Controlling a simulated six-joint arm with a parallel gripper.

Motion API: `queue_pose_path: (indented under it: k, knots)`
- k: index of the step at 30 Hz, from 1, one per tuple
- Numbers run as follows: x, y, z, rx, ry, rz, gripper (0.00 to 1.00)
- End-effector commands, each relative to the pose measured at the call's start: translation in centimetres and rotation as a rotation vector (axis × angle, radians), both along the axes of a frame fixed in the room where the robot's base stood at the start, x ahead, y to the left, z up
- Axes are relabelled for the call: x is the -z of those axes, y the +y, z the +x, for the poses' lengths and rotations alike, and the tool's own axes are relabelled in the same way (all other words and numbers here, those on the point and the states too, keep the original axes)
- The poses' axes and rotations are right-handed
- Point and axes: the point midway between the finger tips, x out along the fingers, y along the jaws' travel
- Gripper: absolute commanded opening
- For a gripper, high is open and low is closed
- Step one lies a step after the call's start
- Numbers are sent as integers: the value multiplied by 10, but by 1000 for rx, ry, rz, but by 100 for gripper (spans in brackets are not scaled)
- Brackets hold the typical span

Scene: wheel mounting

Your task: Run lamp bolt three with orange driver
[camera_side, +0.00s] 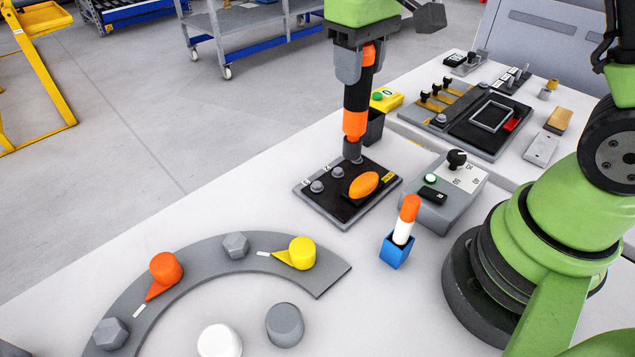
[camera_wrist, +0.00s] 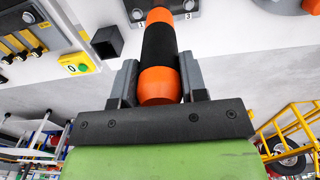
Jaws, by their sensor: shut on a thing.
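My gripper (camera_side: 362,64) is shut on the orange and black driver (camera_side: 357,95), which hangs upright with its grey socket end down. The driver also shows between my fingers in the wrist view (camera_wrist: 158,50). The socket end is at the far edge of the black lamp plate (camera_side: 327,209), in line with two grey bolts, the near one (camera_side: 316,186) and the middle one (camera_side: 338,172). I cannot tell whether the socket touches a bolt; the spot under it is hidden. An orange oval lamp (camera_side: 363,185) sits on the plate. Labels 1 and 3 show in the wrist view.
A grey control box (camera_side: 446,190) with a black knob stands right of the plate. A blue holder (camera_side: 396,250) with an orange and white piece stands in front. A dark open cup (camera_side: 374,127) is close behind the driver. A curved grey plate (camera_side: 205,262) lies front left.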

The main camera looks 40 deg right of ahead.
Motion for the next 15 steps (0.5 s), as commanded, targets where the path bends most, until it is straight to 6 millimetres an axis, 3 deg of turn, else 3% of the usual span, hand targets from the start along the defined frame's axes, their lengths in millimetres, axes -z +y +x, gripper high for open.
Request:
queue_pose_path:
  k: [6, 15]
  knots:
    - [-2, 4, 3, -3, -2, 0, 0]
    - [-18, 51, 26, -4, -3, 1, 0]
